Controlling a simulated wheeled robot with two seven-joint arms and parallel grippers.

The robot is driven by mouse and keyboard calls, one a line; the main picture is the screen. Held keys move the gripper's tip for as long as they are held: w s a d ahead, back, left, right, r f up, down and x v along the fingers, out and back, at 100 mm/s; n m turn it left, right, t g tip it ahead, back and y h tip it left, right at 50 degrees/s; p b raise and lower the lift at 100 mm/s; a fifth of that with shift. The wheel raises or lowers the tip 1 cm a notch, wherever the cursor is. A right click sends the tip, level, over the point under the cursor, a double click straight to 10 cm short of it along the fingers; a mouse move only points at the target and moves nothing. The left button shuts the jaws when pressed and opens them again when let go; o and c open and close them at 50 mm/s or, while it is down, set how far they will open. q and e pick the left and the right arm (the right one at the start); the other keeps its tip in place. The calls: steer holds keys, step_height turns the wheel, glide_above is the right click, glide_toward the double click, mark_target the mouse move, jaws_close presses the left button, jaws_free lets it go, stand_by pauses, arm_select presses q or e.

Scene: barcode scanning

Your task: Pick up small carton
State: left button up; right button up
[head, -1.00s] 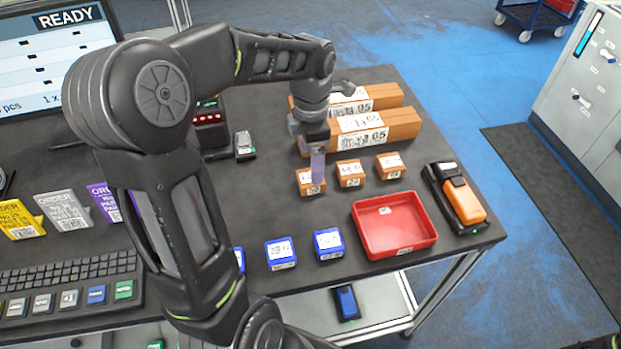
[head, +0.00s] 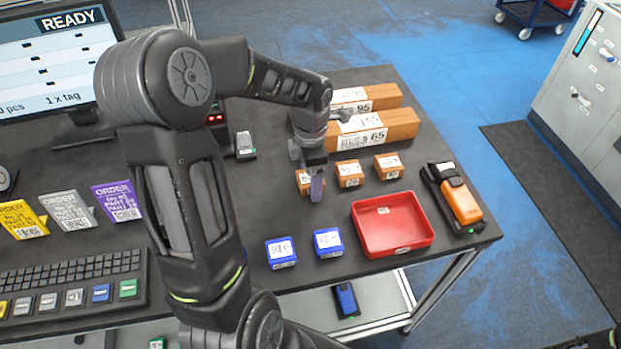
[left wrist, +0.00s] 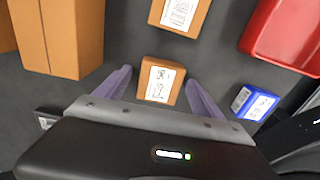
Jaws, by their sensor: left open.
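Three small brown cartons with white labels stand in a row on the dark table: a left one (head: 303,188), a middle one (head: 349,175) and a right one (head: 388,166). My left gripper (head: 314,187) points down at the left carton and partly hides it. In the left wrist view, that carton (left wrist: 161,81) appears between the two open purple fingers (left wrist: 158,80), with a gap on each side. I cannot tell whether the fingertips reach down beside it. Another small carton (left wrist: 180,14) shows beyond it. My right gripper is not in view.
Two long brown boxes (head: 372,131) lie behind the cartons. A red tray (head: 392,226), blue boxes (head: 328,243) and an orange-and-black handheld device (head: 461,200) are in front and to the right. Order cards (head: 70,212) and a keyboard (head: 75,278) are at the left.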

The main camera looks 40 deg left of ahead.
arm_select(q)
steer(key=shift+c, duration=0.4)
steer(key=c, duration=1.5)
step_height(320, 180, up, 9)
steer(key=shift+r+b, duration=0.2)
steer(key=shift+b, duration=0.6)
steer(key=shift+r, duration=0.3)
